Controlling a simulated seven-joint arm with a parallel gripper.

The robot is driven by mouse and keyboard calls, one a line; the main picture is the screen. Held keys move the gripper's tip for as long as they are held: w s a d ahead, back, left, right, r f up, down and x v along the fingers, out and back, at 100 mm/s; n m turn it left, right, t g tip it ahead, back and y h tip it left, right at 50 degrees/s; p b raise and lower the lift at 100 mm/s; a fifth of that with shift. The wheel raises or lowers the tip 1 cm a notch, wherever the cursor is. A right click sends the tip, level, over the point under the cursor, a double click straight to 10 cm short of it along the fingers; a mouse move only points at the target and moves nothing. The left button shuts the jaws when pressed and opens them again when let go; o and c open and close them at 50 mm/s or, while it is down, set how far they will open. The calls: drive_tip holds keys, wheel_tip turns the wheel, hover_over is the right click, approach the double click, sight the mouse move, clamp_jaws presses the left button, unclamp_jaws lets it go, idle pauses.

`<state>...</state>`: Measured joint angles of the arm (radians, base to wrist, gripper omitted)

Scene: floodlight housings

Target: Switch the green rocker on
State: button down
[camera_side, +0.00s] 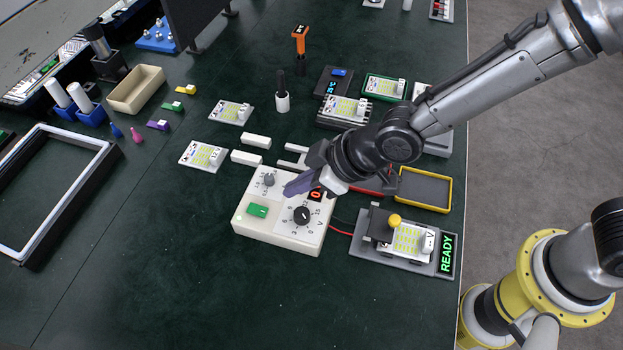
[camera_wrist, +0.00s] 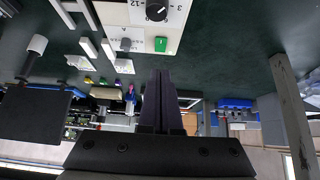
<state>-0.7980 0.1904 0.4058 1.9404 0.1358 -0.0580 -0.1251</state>
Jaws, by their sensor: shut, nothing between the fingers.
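The green rocker (camera_side: 257,211) sits on the front left of a cream power supply box (camera_side: 278,241). It also shows in the wrist view (camera_wrist: 160,44), at the edge of the box's panel. The panel also has a grey knob (camera_side: 268,180), a black dial (camera_side: 302,215) and a small red display (camera_side: 316,195) that my gripper partly covers. My gripper (camera_side: 288,190) is shut and empty, above the back part of the box. In the wrist view its dark fingers (camera_wrist: 160,78) are together, below the rocker in the picture. I cannot tell the rocker's position.
A red lead runs from the box to a grey test fixture (camera_side: 365,258) with a yellow knob and a "READY" sign (camera_side: 446,254). White bars (camera_side: 256,141) and LED boards (camera_side: 203,155) lie behind the box. The mat in front is clear.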

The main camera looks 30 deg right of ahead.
drive_tip(key=shift+s+d+r, duration=0.95)
drive_tip(key=shift+d+r, duration=0.05)
drive_tip(key=shift+r, duration=0.05)
drive_tip(key=w+d+r+m+t, duration=0.3)
drive_tip(key=w+d+r, duration=0.3)
drive_tip(key=d+r, duration=0.35)
drive_tip(key=s+d+r+m+t+h, duration=0.1)
drive_tip(key=s+d+r, duration=0.1)
drive_tip(key=d+r, duration=0.35)
drive_tip(key=s+d+r+m+h, duration=0.1)
drive_tip(key=s+d+r+m, duration=0.15)
drive_tip(key=d, duration=0.55)
drive_tip(key=s+d+f+m+g+h, duration=0.1)
drive_tip(key=s+d+f+g, duration=0.1)
drive_tip(key=s+d, duration=0.3)
drive_tip(key=s+d+f+m+g+h, duration=0.1)
drive_tip(key=s+d, duration=0.3)
drive_tip(key=s, duration=0.8)
drive_tip(key=shift+s+d+f+g+h, duration=0.2)
drive_tip(key=shift+d+f+g+h, duration=0.2)
drive_tip(key=shift+f+h, duration=0.35)
